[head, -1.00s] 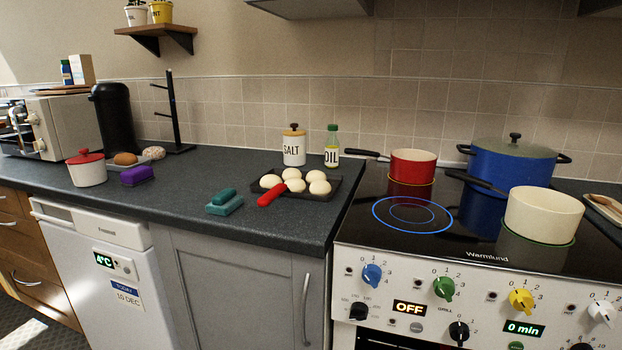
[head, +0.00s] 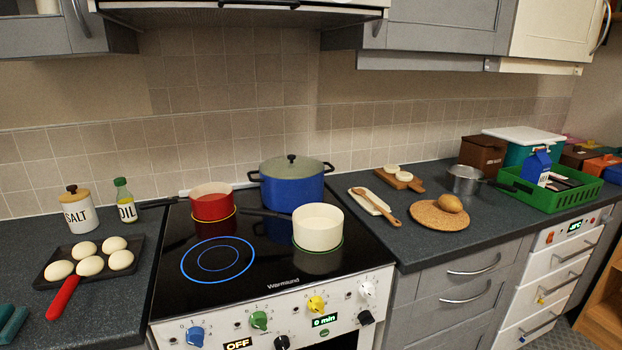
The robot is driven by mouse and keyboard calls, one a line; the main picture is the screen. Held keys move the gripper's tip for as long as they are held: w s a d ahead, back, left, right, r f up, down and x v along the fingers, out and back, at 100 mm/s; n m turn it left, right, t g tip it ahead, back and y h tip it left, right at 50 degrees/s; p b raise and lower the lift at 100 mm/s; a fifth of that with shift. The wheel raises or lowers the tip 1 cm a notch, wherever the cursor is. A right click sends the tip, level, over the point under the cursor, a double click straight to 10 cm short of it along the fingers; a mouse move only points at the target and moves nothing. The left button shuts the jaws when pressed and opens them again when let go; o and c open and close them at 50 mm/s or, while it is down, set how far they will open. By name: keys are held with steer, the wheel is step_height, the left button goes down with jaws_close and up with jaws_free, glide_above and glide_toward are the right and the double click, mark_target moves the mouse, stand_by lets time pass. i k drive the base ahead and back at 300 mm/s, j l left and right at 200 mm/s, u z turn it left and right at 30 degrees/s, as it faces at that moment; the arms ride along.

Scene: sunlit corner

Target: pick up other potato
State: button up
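On the hob (head: 178,272) stand a red saucepan (head: 211,205), a blue lidded pot (head: 292,190) and a cream pan (head: 318,229). A spoon rest with a wooden spoon (head: 376,206), a metal pan (head: 465,180) and a green crate (head: 560,196) surround the mat. Counter in front is clear.

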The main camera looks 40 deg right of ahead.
mark_target(449, 203)
steer(key=z, duration=1.25)
steer(key=k+l+u, duration=0.1)
steer(key=l, duration=0.35)
steer(key=k+l, duration=0.1)
steer(key=l, duration=0.35)
steer(key=i+l+u, duration=0.15)
steer(key=l, duration=0.15)
steer(key=l+u, duration=0.15)
steer(key=l, duration=0.2)
steer(key=i+l+u, duration=0.1)
steer(key=l, duration=0.25)
steer(key=i+l+u, duration=0.1)
steer(key=i, duration=0.25)
steer(key=i+l+u, duration=0.15)
steer(key=i, duration=0.2)
